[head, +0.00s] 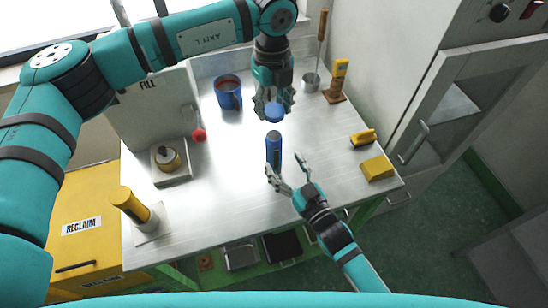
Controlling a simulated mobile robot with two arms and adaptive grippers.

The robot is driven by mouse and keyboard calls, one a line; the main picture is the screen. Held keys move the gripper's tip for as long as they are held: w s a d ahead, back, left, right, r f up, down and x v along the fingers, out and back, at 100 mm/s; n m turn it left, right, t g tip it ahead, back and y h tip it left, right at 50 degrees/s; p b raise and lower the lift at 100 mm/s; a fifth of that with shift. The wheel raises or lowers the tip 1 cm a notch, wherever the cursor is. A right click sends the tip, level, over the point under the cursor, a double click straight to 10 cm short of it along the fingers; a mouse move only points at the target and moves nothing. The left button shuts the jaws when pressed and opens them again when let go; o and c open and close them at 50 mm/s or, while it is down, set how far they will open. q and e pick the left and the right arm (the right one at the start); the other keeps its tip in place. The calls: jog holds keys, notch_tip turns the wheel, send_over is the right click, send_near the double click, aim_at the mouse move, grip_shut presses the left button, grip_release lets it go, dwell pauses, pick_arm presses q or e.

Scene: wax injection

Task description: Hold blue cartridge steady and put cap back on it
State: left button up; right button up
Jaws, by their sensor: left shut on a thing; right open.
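The blue cartridge (274,150) stands upright on the steel table, with a dark top and no cap on it. My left gripper (270,103) is shut on the blue cap (274,114) and holds it above and just behind the cartridge's top, apart from it in the picture. My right gripper (284,166) is open near the cartridge's lower part, one finger at its near left side and the other off to its right. I cannot tell whether a finger touches the cartridge.
A red knob (199,135) is at left. The table's front is clear.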

aim_at(278, 156)
jog(key=shift+x, duration=3.2)
grip_shut()
